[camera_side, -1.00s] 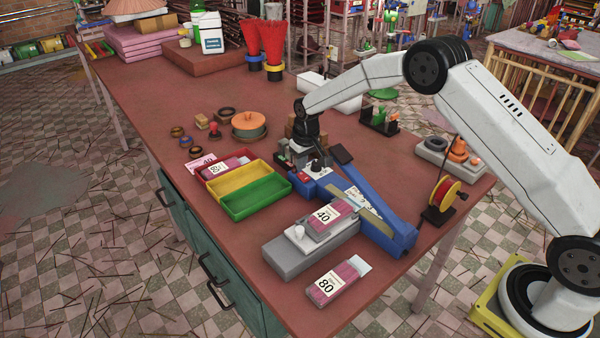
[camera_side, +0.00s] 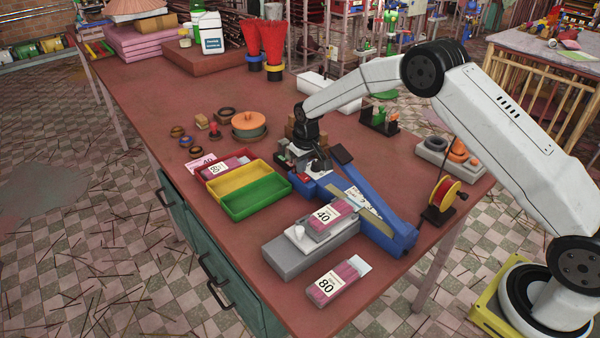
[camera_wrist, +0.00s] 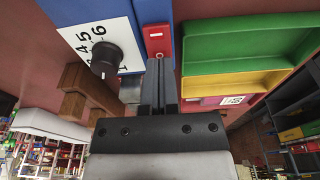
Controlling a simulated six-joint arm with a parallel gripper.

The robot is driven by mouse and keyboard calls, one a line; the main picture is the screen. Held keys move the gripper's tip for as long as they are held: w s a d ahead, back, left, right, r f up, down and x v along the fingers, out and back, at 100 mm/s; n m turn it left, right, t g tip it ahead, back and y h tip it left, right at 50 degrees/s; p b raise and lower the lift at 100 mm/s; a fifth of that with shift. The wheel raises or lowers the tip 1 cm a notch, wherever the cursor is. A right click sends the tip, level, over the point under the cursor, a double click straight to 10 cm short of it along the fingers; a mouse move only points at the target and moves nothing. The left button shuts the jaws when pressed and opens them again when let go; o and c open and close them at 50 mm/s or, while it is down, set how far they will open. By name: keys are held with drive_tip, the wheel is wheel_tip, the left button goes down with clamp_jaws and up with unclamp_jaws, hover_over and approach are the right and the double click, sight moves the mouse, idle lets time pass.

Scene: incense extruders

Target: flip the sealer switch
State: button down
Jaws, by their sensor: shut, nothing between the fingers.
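The blue sealer (camera_side: 345,190) lies on the red-brown table in the side view, with its long blue arm raised at the hinge end near my gripper. In the wrist view its blue body (camera_wrist: 152,10) carries a white dial plate with a black knob (camera_wrist: 105,58) and a red switch (camera_wrist: 157,40). My gripper (camera_wrist: 159,62) is shut and empty, pointing down, with its fingertips at the lower edge of the red switch. Whether they touch it I cannot tell. In the side view my gripper (camera_side: 312,165) is over the sealer's back end, and the switch is mostly hidden there.
Red, yellow and green trays (camera_side: 255,197) stand just left of the sealer. A grey block (camera_side: 290,255) with a pack marked 40 (camera_side: 327,217) is in front, and a pack marked 80 (camera_side: 335,282) lies nearer. A wire spool (camera_side: 443,195) stands at right.

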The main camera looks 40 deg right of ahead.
sight(303, 175)
drive_tip(key=shift+f, duration=0.5)
idle(0.4)
drive_tip(key=shift+r, duration=3.45)
drive_tip(key=shift+r, duration=0.1)
drive_tip(key=shift+s+r, duration=0.3)
drive_tip(key=shift+t, duration=0.6)
drive_tip(key=s+r, duration=0.1)
drive_tip(key=s, duration=0.3)
drive_tip(key=s+r, duration=0.2)
drive_tip(key=s, duration=0.2)
drive_tip(key=s+a+r, duration=0.1)
drive_tip(key=s+r, duration=0.1)
drive_tip(key=s, duration=0.2)
drive_tip(key=shift+s+r, duration=0.1)
drive_tip(key=shift+s, duration=0.25)
drive_tip(key=s+f, duration=0.2)
drive_tip(key=s, duration=1.6)
drive_tip(key=shift+s+a, duration=0.2)
drive_tip(key=shift+a, duration=0.05)
